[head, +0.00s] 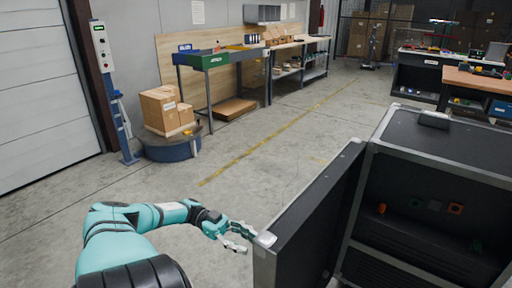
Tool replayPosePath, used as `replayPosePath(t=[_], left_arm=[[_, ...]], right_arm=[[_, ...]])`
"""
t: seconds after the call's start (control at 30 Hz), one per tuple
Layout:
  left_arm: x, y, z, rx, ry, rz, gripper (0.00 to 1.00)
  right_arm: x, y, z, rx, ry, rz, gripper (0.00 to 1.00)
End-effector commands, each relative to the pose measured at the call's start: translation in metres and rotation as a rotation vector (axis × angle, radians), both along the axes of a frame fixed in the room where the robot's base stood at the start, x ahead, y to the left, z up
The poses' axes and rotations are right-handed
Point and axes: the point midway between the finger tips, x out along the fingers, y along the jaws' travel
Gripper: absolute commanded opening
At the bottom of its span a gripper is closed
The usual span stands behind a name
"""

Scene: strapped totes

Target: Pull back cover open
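A large black case (440,142) with silver edges stands at the right. Its dark front panel, the cover (312,225), is swung out to the left and stands upright. The dark inside of the case shows between cover and case body. My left gripper (243,238) is just left of the cover's near free edge, close to its silver corner (265,240). Its fingers are spread with nothing between them. I cannot tell whether a fingertip touches the cover. My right gripper is not in view.
Small orange pieces (455,208) sit inside the case. The concrete floor left of the cover is clear, with a yellow line (260,145). Cardboard boxes (163,108) on a blue round base, workbenches (302,43) and a post (111,95) stand farther back.

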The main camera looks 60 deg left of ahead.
Motion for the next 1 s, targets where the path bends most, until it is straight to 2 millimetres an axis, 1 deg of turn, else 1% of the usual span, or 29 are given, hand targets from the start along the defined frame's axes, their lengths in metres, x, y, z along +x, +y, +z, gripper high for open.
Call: replayPosePath(t=[0.03, 0.1, 0.27, 1.0], left_arm=[[-0.002, 0.007, -0.001, 0.001, -0.001, 0.003, 0.35], [-0.005, 0.014, -0.001, 0.001, -0.001, 0.002, 0.35], [-0.009, 0.022, 0.000, 0.000, 0.000, 0.000, 0.35], [-0.010, 0.023, -0.001, 0.000, 0.001, 0.000, 0.35]], right_arm=[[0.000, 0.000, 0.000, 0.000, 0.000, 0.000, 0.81], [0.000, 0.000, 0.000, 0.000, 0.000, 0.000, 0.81], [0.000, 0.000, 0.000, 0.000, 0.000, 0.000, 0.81], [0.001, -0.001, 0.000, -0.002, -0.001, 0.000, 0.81]])
